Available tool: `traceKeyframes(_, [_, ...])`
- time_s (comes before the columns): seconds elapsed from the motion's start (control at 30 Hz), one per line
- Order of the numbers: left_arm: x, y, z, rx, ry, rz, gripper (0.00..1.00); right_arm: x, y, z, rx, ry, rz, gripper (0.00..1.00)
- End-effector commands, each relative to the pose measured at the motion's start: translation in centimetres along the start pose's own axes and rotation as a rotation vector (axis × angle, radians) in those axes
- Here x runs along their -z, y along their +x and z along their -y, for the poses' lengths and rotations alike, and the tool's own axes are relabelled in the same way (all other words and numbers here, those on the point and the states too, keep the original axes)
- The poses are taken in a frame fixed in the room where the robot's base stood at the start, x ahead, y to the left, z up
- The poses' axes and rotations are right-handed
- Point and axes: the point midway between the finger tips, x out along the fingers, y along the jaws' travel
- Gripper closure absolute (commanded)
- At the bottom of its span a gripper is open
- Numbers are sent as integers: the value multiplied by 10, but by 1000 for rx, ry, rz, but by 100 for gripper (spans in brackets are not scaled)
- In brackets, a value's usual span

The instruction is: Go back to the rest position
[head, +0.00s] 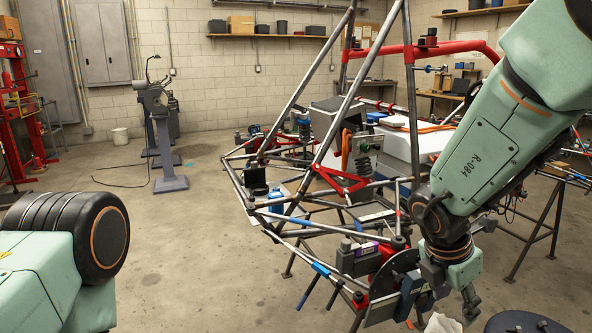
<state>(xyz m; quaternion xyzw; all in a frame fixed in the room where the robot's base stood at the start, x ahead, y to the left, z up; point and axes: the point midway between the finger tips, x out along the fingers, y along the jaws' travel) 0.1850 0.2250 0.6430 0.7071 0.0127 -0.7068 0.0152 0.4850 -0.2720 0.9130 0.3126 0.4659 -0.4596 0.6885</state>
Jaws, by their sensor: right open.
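My right arm comes in from the upper right and hangs down beside the front of the tube chassis (304,232). My right gripper (446,305) is at its lower end, pointing down, open, with its fingers apart. Nothing shows clearly held between them. A pale cloth-like thing (442,323) lies just below it, partly cut off by the bottom edge. Of my left arm only a green link and a dark round joint show at the lower left. My left gripper is out of the picture.
Close left of my right gripper are a dark disc (396,273) and clamped parts on the chassis. A dark round top (524,322) is at the lower right, and a trestle stand (535,235) is behind. A grey pedestal machine (164,140) stands further back. The floor at centre left is clear.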

Motion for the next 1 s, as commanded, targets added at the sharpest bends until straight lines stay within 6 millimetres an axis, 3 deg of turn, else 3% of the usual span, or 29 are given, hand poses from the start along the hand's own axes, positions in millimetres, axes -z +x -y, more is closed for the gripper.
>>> traceKeyframes(0.13, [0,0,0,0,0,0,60,0,0,-1,0,0,0,50])
traceKeyframes(0.27, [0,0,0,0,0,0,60,-2,0,-2,4,-133,9,50])
traceKeyframes(0.57, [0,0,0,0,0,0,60,-28,3,6,64,-636,138,50])
traceKeyframes(0.77, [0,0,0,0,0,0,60,-49,9,18,164,-1118,245,50])
traceKeyframes(1.0, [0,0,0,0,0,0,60,-57,35,30,339,-1821,326,50])
